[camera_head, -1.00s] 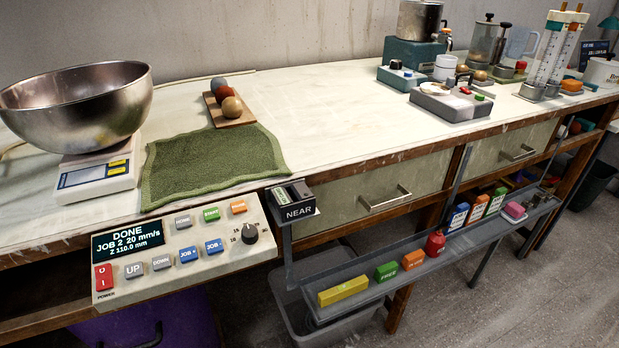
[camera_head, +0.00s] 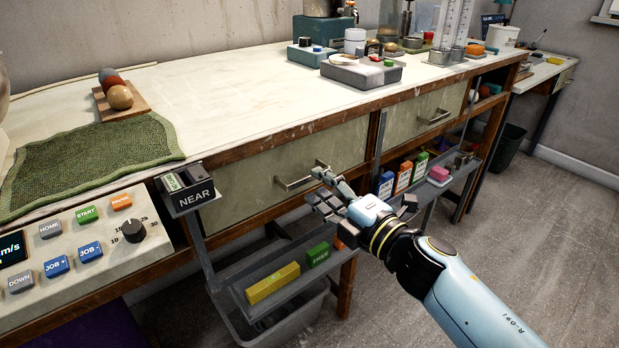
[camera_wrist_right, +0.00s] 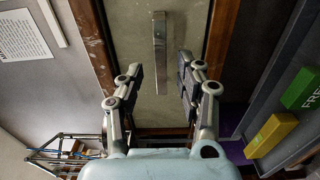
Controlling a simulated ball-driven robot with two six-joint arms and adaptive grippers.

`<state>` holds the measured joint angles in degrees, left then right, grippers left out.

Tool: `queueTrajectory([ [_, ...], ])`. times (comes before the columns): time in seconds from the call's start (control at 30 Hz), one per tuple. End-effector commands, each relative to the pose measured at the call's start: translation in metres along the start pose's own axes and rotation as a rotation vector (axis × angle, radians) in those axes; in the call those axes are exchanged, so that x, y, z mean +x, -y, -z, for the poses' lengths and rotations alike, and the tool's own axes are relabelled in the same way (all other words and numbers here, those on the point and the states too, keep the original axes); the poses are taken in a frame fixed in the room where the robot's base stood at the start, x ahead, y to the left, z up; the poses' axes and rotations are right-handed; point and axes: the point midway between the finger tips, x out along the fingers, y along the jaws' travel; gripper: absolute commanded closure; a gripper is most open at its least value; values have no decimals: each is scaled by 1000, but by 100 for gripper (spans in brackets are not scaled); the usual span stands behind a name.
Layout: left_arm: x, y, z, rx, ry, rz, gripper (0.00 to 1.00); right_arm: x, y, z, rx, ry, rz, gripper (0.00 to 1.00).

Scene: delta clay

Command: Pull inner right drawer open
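The nearer drawer (camera_head: 246,190) has a pale, worn front with a metal bar handle (camera_head: 300,177) and sits flush in the bench. My right gripper (camera_head: 318,186) is just in front of that handle and overlaps its right end in the head view. In the right wrist view the right gripper (camera_wrist_right: 160,76) has its fingers spread with nothing between them. The handle (camera_wrist_right: 160,50) lies lengthwise ahead, in line with the gap, and seems apart from the fingers. A second drawer (camera_head: 400,122) with a similar handle is farther right, also flush. My left gripper is out of view.
A grey shelf rail (camera_head: 225,285) runs below the drawers, holding a yellow block (camera_head: 272,283), a green block (camera_head: 318,254) and several small boxes. The NEAR box (camera_head: 187,192) sticks out left of the drawer. A control panel (camera_head: 75,240) is at lower left. Floor at right is open.

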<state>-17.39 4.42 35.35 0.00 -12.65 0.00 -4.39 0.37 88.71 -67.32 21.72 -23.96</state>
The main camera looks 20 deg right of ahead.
Motion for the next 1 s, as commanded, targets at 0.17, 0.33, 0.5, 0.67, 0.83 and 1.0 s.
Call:
queueTrajectory([
  [0.17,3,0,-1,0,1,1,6,28,1,0,4,1,1,63],
  [0.33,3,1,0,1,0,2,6,38,2,0,2,1,2,63],
  [0.5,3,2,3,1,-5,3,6,39,1,0,2,1,2,63],
  [0.67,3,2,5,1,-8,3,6,39,1,0,3,1,2,73],
  [0.83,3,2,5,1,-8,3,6,39,1,0,3,1,2,95],
  [1.0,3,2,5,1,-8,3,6,39,1,0,3,1,2,100],
])
